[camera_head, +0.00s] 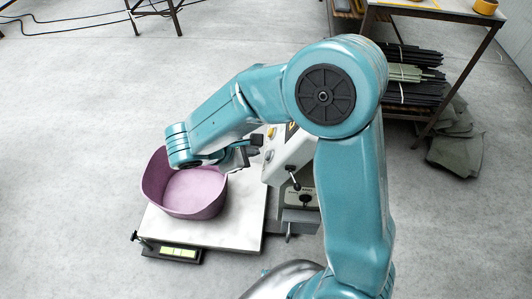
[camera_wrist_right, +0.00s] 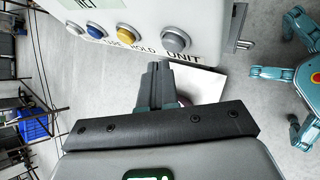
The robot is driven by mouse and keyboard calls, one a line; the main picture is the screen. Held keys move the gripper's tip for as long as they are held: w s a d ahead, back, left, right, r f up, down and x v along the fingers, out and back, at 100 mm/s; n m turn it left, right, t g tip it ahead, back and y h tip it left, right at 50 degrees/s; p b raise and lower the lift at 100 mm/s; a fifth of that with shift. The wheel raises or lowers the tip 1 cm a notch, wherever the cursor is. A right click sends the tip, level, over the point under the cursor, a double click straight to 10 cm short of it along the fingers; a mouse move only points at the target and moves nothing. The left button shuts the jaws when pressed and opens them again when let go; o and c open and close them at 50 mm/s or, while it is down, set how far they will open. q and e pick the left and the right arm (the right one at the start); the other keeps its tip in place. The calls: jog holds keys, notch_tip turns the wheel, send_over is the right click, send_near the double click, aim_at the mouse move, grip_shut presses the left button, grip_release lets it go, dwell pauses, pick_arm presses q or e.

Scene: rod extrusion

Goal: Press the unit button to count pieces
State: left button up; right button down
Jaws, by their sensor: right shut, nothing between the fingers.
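The weighing unit's light grey panel (camera_wrist_right: 120,14) fills the top of the right wrist view, and in the head view its housing (camera_head: 294,152) stands behind the scale. The grey round button above the word UNIT (camera_wrist_right: 177,39) is at the right end of a row, next to a yellow HOLD button (camera_wrist_right: 127,34), a blue one (camera_wrist_right: 95,31) and another grey one (camera_wrist_right: 75,28). My right gripper (camera_wrist_right: 160,66) is shut and empty, its tips just below and left of the UNIT button in the right wrist view; contact cannot be told. In the head view my right gripper (camera_head: 256,143) is beside the housing.
A pink bin (camera_head: 156,178), looking empty, sits on the white scale platform (camera_head: 245,226) below my right forearm. A table (camera_head: 440,14) with dark rod bundles (camera_head: 405,90) stands back right.

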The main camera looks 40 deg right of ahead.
jog(key=shift+s+d+f, duration=0.2)
jog(key=shift+s+d, duration=0.05)
jog(key=shift+s+d+f+b, duration=0.2)
jog(key=shift+s+d+b, duration=0.15)
jog(key=shift+b, duration=0.15)
dwell(0.8)
jog(key=shift+a, duration=0.15)
jog(key=shift+w+a+r+p, duration=0.4)
jog(key=shift+w+a+p, duration=0.05)
jog(key=shift+w, duration=0.2)
jog(key=shift+w+a+r+p, duration=0.55)
jog(key=shift+w+a+p, duration=0.2)
jog(key=shift+w, duration=0.1)
jog(key=shift+w+a+r+p, duration=0.5)
jog(key=shift+w+a+p, duration=0.1)
jog(key=shift+w+a, duration=0.2)
